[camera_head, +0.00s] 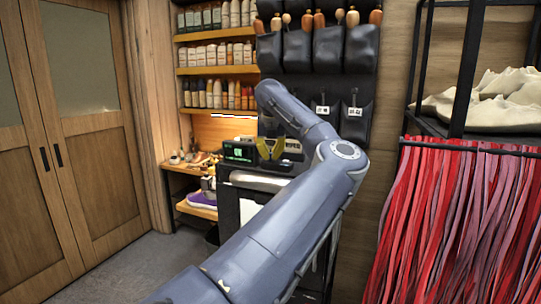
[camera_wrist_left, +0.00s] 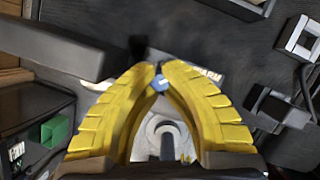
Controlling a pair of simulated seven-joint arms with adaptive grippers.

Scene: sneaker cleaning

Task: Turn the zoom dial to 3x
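My left gripper (camera_head: 269,149) has yellow fingers and is at the dark device (camera_head: 291,146) with white lettering. In the left wrist view the fingertips of this gripper (camera_wrist_left: 160,70) come close together, with a small blue round part (camera_wrist_left: 159,83) in the gap between them. I cannot tell whether they touch it or it lies behind them. A pale grey round part (camera_wrist_left: 150,133) with a dark bar across it shows lower between the fingers. I cannot tell which part is the zoom dial; no 3x mark is readable. My right gripper is in neither view.
A small black box with a green display (camera_head: 238,152) stands left of the gripper. Shelves of bottles (camera_head: 217,57) and a black tool holder (camera_head: 345,48) are behind. Red laces (camera_head: 455,225) hang at the right. The floor (camera_head: 140,272) at left is clear.

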